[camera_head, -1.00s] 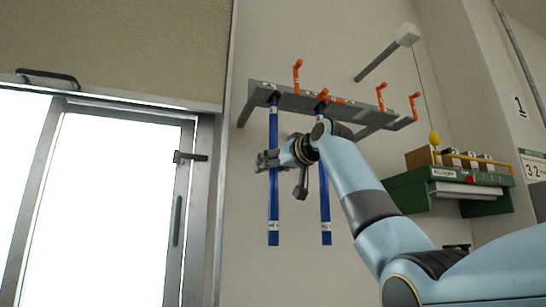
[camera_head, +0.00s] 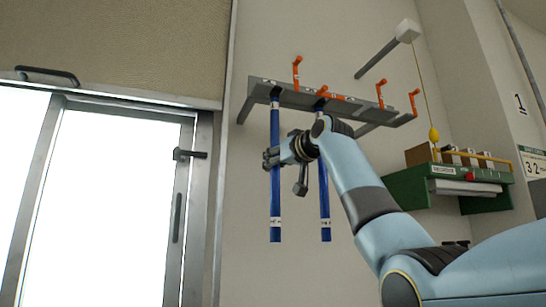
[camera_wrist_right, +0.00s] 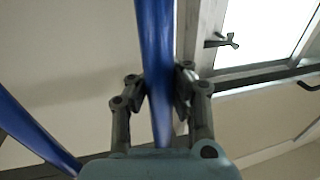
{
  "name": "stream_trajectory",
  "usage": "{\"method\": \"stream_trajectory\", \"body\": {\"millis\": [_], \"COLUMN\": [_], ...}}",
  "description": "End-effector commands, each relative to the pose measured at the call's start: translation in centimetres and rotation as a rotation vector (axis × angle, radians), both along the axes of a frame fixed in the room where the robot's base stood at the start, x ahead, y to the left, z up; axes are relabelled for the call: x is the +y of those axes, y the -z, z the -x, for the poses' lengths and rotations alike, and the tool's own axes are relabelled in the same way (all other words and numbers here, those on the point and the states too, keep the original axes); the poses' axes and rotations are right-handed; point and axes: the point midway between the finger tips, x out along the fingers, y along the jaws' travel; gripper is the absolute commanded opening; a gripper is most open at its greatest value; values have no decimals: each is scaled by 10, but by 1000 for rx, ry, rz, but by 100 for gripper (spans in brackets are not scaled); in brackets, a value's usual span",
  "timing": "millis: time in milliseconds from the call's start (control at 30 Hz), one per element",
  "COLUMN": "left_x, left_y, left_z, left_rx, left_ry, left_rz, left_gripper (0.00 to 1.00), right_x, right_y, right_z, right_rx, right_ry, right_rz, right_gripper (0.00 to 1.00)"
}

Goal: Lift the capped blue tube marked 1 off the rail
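Two blue tubes hang upright below the grey rail (camera_head: 330,104) on the wall. The left blue tube (camera_head: 275,200) has a dark cap at the rail and a white label near its bottom. The right blue tube (camera_head: 325,205) hangs beside it, partly behind my arm. The marks on the labels are too small to read. My right gripper (camera_head: 268,159) is shut around the left blue tube at mid-height; the tube's top still meets the rail. In the right wrist view this tube (camera_wrist_right: 155,60) runs between the two fingers (camera_wrist_right: 163,92). My left gripper is not in view.
Orange hooks (camera_head: 297,72) stand along the rail. A grey bar with a white end block (camera_head: 407,31) juts from the wall, with a yellow bulb (camera_head: 434,134) on a cord. A green shelf (camera_head: 410,188) with boxes is at right. A glass door (camera_head: 120,200) is at left.

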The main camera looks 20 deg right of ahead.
Motion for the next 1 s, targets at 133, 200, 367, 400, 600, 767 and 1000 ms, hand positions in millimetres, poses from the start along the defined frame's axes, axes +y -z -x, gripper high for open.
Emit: {"method": "stream_trajectory", "body": {"millis": [133,200,367,400,600,767,1000], "left_x": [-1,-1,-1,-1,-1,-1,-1], "left_y": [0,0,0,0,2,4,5], "left_z": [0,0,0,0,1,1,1], "left_rx": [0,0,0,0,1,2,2], "left_ry": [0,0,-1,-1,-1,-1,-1], "left_rz": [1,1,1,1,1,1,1], "left_gripper": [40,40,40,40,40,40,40], "right_x": [0,0,0,0,0,0,0], "right_y": [0,0,0,0,-4,-20,-63], "right_z": [0,0,0,0,2,4,4], "right_rx": [0,0,-1,-1,-2,-4,-4], "right_ry": [0,0,0,0,0,0,0], "right_rz": [0,0,0,0,-1,0,-1], "right_gripper": [0,0,0,0,0,0,0]}}
